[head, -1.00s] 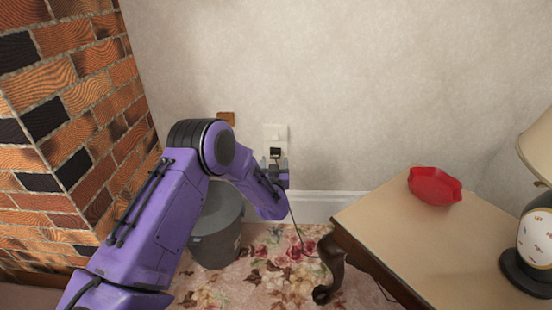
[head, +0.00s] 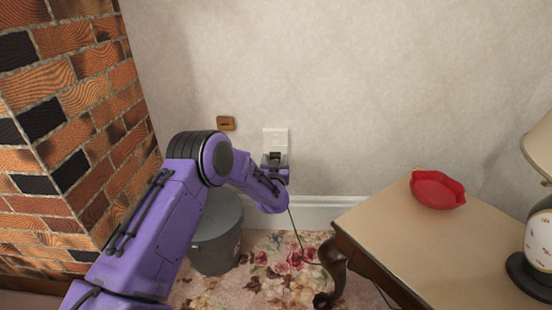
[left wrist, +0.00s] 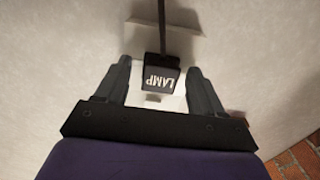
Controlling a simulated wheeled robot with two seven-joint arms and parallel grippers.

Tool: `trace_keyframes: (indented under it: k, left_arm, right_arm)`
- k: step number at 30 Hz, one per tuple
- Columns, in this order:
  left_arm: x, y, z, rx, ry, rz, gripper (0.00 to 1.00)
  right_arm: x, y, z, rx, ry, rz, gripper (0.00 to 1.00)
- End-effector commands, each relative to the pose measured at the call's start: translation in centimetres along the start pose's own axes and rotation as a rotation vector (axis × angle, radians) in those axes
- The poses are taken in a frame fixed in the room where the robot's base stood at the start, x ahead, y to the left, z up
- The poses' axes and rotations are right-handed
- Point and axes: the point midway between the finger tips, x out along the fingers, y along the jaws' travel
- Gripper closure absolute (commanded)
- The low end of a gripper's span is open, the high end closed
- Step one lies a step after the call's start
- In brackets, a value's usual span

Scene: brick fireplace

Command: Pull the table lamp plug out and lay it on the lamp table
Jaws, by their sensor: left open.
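The black plug (left wrist: 161,78), marked LAMP, sits at the white wall socket (head: 275,137). In the left wrist view its dark cord runs to the top edge. My left gripper (head: 275,160) is at the socket, open, with one finger on each side of the plug. In the left wrist view small gaps show between the plug and the fingers (left wrist: 159,68). In the head view the gripper partly hides the plug and the lower socket. The lamp table (head: 410,235) is at the right, with the table lamp (head: 541,240) at its right edge. My right gripper is not in view.
A red dish (head: 437,190) lies on the table's far side; the tabletop before it is clear. A grey bin (head: 215,238) stands below my left arm. The cord (head: 297,232) hangs toward the table leg (head: 332,270). A brick fireplace (head: 75,130) is at the left.

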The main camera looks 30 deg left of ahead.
Motion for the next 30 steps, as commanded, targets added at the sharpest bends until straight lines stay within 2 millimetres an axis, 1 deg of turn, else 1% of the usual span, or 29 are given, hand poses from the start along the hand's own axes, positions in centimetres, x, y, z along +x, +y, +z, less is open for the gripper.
trace_keyframes:
  k: [4, 18, 24, 30]
  left_arm:
    - [-0.01, 0.06, -0.12, 0.001, 0.0, 0.001, 0.32]
    - [0.0, 0.01, -0.01, 0.0, 0.0, 0.0, 0.32]
    - [0.0, 0.0, -0.13, 0.001, 0.0, 0.0, 0.32]
    - [0.01, -0.03, -0.01, 0.0, 0.0, 0.0, 0.32]
  right_arm:
    - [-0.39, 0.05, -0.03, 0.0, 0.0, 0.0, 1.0]
    - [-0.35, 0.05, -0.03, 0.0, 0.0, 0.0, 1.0]
    - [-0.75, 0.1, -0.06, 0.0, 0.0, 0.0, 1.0]
    - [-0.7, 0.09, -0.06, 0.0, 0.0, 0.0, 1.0]
